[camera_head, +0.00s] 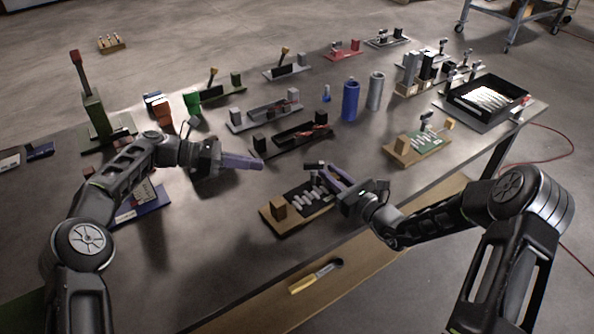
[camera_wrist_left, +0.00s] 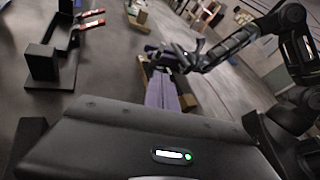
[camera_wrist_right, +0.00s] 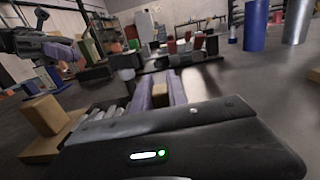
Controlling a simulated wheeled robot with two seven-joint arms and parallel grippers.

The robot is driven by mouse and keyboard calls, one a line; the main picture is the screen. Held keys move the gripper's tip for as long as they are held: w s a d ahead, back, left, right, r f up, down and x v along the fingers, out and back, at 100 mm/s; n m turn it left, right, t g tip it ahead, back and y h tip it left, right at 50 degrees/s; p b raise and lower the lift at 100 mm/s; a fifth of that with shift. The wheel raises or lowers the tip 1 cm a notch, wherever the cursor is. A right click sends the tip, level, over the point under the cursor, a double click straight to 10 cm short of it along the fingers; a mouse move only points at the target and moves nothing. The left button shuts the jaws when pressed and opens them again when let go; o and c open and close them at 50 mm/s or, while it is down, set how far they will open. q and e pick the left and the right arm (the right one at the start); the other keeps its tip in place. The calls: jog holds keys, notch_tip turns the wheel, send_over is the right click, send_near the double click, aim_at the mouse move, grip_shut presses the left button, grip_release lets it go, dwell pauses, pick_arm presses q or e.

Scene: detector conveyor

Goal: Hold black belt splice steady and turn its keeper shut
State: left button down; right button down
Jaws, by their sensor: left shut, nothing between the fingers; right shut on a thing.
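The black belt splice (camera_head: 303,194), with pale grey bars across it, lies on a wooden base near the table's front edge. A wooden block (camera_head: 278,208) stands at its left end, and also shows in the right wrist view (camera_wrist_right: 45,115). My right gripper (camera_head: 333,172) is shut at the splice's far right side; a tan piece (camera_wrist_right: 160,92) shows between its purple fingers. A small dark part (camera_head: 314,166) sits by its tips, and I cannot tell if it is the keeper. My left gripper (camera_head: 260,164) is shut and empty, left of the splice and apart from it.
A black fixture (camera_head: 290,140) stands behind the splice, with a grey one (camera_head: 265,112) beyond it. A blue cylinder (camera_head: 350,101) and a green board on wood (camera_head: 418,146) are to the right. A yellow-handled tool (camera_head: 316,276) lies on the lower shelf.

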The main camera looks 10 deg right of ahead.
aim_at(313, 173)
pick_arm(q)
jog(key=s+f+n+t+h, duration=0.1)
jog(key=n, duration=0.4)
jog(key=s+n+t+h, duration=0.1)
jog(key=s+n, duration=0.1)
jog(key=n, duration=0.3)
jog(key=s+d+f+n+h, duration=0.1)
jog(key=n, duration=0.4)
jog(key=shift+s+f+t+h, duration=0.3)
jog(key=shift+s+t, duration=0.05)
jog(key=shift+t, duration=0.05)
jog(key=shift+w+d+n+t, duration=0.1)
jog(key=shift+w+n+t, duration=0.3)
jog(key=shift+n, duration=0.8)
jog(key=shift+d, duration=0.15)
jog(key=d, duration=0.6)
jog(key=w+d, duration=0.1)
jog(key=d, duration=0.2)
jog(key=shift+d, duration=0.4)
